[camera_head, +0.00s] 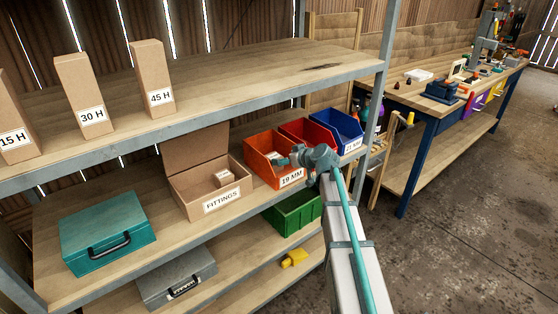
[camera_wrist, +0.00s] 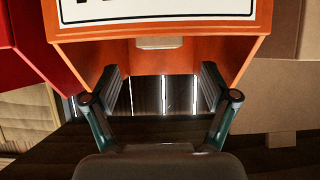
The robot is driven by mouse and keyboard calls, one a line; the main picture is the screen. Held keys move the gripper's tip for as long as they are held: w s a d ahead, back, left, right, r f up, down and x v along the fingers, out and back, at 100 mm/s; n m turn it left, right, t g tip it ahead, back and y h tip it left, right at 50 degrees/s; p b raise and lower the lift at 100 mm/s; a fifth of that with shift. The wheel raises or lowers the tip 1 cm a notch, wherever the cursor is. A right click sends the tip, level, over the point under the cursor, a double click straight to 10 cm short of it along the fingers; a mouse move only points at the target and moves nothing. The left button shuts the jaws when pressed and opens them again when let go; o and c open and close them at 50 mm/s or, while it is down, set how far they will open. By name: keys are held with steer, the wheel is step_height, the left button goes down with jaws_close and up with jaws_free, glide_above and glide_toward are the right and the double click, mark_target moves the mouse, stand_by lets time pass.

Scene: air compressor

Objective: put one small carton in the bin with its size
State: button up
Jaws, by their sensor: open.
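A small light carton (camera_head: 224,178) sits in the open cardboard box labelled FITTINGS (camera_head: 222,202). A small pale carton (camera_head: 274,157) shows inside the orange bin labelled 19 MM (camera_head: 262,171); in the wrist view, a pale block (camera_wrist: 158,43) shows just past the bin's front edge. My gripper (camera_head: 284,160) is at the open front of the orange bin. In the wrist view, my gripper (camera_wrist: 160,85) has its two fingers spread, with nothing between them. The red bin (camera_head: 308,132) is partly behind my wrist.
A teal case (camera_head: 103,232) shares the shelf with the bins. Tall cartons, including one labelled 45 H (camera_head: 152,78), stand on the shelf above. A green crate (camera_head: 292,213) and a grey case (camera_head: 176,278) are below. A workbench (camera_head: 440,92) stands at the right.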

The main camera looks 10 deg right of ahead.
steer(key=v, duration=0.5)
steer(key=shift+s+d+r+b, duration=0.15)
steer(key=shift+s+b, duration=0.05)
steer(key=shift+b, duration=0.15)
steer(key=s+f+m+g+h, duration=0.1)
steer(key=s+f+m+g, duration=0.15)
steer(key=s+f, duration=0.75)
steer(key=s+a+f+m+g+h, duration=0.15)
steer(key=s+f+g, duration=0.35)
steer(key=f, duration=0.8)
steer(key=s+f+m+g+h, duration=0.1)
steer(key=s+f+m+g, duration=0.1)
steer(key=s+f, duration=0.9)
steer(key=s+f+g, duration=0.2)
steer(key=s+f, duration=0.3)
steer(key=s, duration=0.6)
steer(key=s+a+f+g+h, duration=0.1)
steer(key=s+f+g, duration=0.2)
steer(key=s, duration=0.9)
steer(key=s+a+f+g+h, duration=0.1)
steer(key=s+f+g, duration=0.2)
steer(key=s+f, duration=0.6)
steer(key=shift+s+f, duration=0.15)
steer(key=shift+s, duration=1.05)
